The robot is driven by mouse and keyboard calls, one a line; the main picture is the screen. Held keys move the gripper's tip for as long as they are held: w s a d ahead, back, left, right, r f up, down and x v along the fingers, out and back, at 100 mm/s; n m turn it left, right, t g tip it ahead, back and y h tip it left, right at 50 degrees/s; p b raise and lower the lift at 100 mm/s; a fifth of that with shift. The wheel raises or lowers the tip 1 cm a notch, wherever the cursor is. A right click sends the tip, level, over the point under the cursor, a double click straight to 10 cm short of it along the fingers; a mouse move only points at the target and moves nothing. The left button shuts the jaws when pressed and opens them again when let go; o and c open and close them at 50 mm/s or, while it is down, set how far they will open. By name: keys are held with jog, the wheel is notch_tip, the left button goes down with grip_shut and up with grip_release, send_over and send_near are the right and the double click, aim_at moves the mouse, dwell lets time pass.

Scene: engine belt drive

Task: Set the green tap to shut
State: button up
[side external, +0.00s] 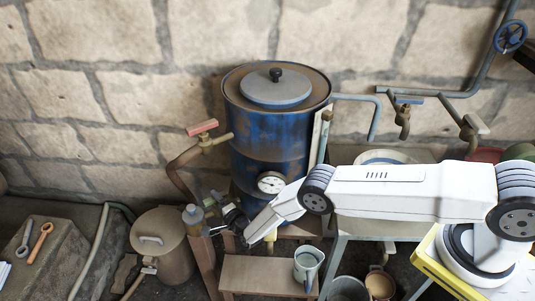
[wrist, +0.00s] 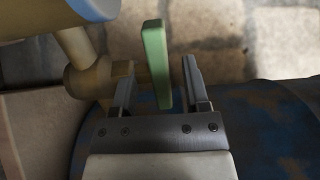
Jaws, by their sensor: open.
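The green tap's flat lever handle (wrist: 155,62) stands between the two fingers of my gripper (wrist: 158,78) in the wrist view. My gripper is open, with a gap showing on each side of the handle. The brass tap body (wrist: 90,80) is just left of the fingers, and the left finger hides part of it. In the side view my gripper (side external: 232,221) is low at the left front of the blue drum (side external: 262,140). The tap there is small and partly hidden by my gripper, so I cannot tell its handle's angle.
A red-handled tap (side external: 203,128) sticks out left of the drum above my gripper. A pressure gauge (side external: 271,183) is on the drum's front, close to my wrist. A wooden step (side external: 262,275) with a mug (side external: 307,263) is below.

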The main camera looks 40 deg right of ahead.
jog(key=shift+w, duration=0.45)
grip_shut()
jog(key=shift+w+m+h, duration=0.1)
jog(key=shift+m+h, duration=0.6)
jog(key=shift+h, duration=0.4)
jog(key=shift+r+m+h, duration=0.1)
jog(key=shift+m+h, duration=0.4)
jog(key=shift+h, duration=0.3)
jog(key=shift+m+g+h, duration=0.3)
jog(key=shift+m+h, duration=0.1)
jog(key=shift+h, duration=0.2)
